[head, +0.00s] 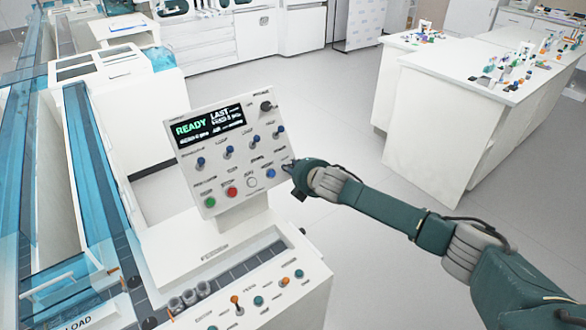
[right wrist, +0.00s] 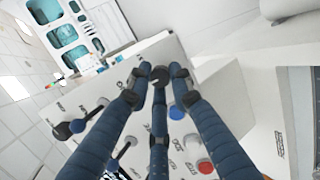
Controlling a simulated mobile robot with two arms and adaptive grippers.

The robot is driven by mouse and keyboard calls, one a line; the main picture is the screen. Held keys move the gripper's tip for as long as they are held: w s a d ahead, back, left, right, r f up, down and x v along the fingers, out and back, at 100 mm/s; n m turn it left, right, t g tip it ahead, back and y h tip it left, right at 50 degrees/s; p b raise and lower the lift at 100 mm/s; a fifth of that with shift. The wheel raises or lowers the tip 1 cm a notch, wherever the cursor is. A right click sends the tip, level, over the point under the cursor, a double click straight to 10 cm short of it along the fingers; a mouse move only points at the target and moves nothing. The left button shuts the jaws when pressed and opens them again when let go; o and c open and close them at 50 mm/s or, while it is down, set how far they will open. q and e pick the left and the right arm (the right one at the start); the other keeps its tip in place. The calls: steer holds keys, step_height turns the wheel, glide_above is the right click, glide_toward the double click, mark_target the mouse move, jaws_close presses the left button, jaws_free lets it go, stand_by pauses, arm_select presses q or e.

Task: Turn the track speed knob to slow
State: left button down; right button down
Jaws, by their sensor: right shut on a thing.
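A tilted white control panel (head: 222,180) stands left of centre in the head view, its display reading READY. My right gripper (head: 290,170) is at the panel's lower right edge, beside the blue button (head: 271,173). In the right wrist view its three blue fingers are closed around a dark round knob (right wrist: 160,75) with a pale mark. The gripper hides this knob in the head view. The labels are too small to read, so I cannot tell its setting. My left gripper is not in view.
Several lever switches and red, white and green buttons share the panel; the red button (head: 231,191) is at lower left. A blue-covered track (head: 90,150) runs along the left. White benches (head: 440,110) stand at right, with clear floor between.

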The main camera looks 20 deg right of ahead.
steer(key=shift+s+a+f, duration=0.1)
steer(key=shift+s+f, duration=0.05)
steer(key=shift+f, duration=0.15)
steer(key=c, duration=1.6)
jaws_free()
steer(key=shift+o, duration=0.2)
steer(key=v, duration=1.2)
steer(key=shift+r, duration=0.2)
